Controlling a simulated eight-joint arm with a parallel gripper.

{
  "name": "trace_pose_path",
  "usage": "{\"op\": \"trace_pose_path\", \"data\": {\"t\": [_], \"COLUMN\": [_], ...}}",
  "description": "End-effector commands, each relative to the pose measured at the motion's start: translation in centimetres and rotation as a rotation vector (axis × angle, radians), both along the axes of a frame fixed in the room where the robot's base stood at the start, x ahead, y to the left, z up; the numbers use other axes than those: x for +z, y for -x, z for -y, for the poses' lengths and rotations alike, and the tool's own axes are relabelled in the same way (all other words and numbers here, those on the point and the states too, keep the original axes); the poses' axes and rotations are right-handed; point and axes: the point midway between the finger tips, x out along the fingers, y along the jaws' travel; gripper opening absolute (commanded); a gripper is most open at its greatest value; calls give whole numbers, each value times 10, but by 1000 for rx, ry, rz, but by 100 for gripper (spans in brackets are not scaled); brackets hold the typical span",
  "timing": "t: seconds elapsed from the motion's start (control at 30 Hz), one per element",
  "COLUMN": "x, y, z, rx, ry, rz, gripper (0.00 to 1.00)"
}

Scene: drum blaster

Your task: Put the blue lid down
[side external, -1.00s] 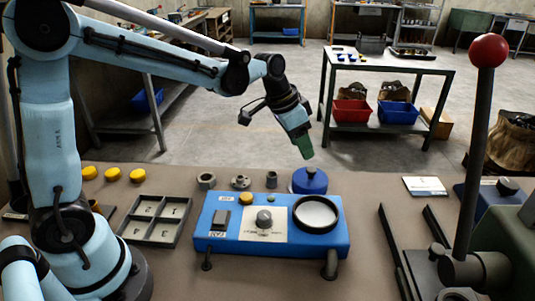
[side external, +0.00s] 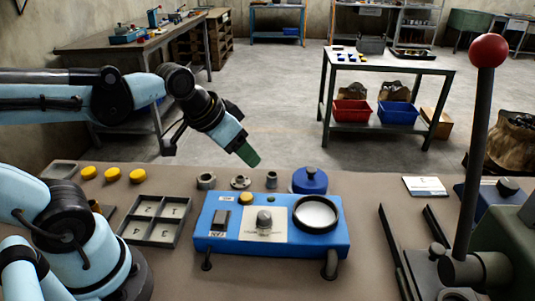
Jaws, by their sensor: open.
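The blue lid (side external: 310,181) with its knob sits on the brown table just behind the blue machine box (side external: 272,243). My gripper (side external: 249,156) is open, with green fingertips. It is in the air behind the back edge of the table, to the left of the lid and apart from it. Nothing shows between its fingers. The surface under the lid is hidden.
Small metal parts (side external: 206,181) stand left of the lid. Yellow caps (side external: 113,175) and a grey divided tray (side external: 157,221) lie further left. A lever with a red ball (side external: 488,50) rises at the right. A white card (side external: 425,187) lies right of the lid.

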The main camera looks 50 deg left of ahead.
Motion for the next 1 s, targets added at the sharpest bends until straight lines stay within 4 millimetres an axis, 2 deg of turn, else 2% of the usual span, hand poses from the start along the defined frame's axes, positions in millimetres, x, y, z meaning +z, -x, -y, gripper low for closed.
{"op": "trace_pose_path", "data": {"t": [0.1,0.23,1.0], "x": [-10,-15,-16], "y": [16,23,24], "z": [-2,-4,-4], "rx": [38,60,64], "ry": [7,14,15], "rz": [28,44,46], "gripper": [54,54,54]}}
